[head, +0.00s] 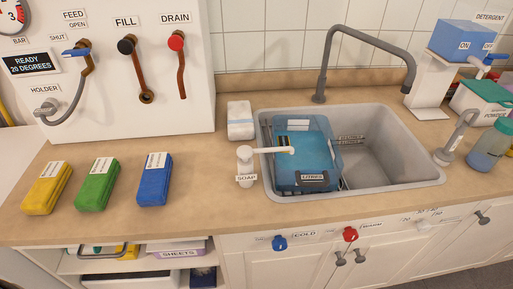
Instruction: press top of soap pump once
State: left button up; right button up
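The white soap pump (246,166) stands upright at the left front edge of the sink and carries a SOAP label. Its top (245,153) has a long white spout pointing right, over the sink and the blue container in it. Neither of my grippers shows in the head view, so nothing touches the pump there.
A blue clear-sided container (305,158) sits in the left part of the sink (405,158). Yellow (47,188), green (97,184) and blue (155,179) blocks lie on the counter at left. A white pack (241,120) lies behind the pump. A tall faucet (322,75) rises behind the sink.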

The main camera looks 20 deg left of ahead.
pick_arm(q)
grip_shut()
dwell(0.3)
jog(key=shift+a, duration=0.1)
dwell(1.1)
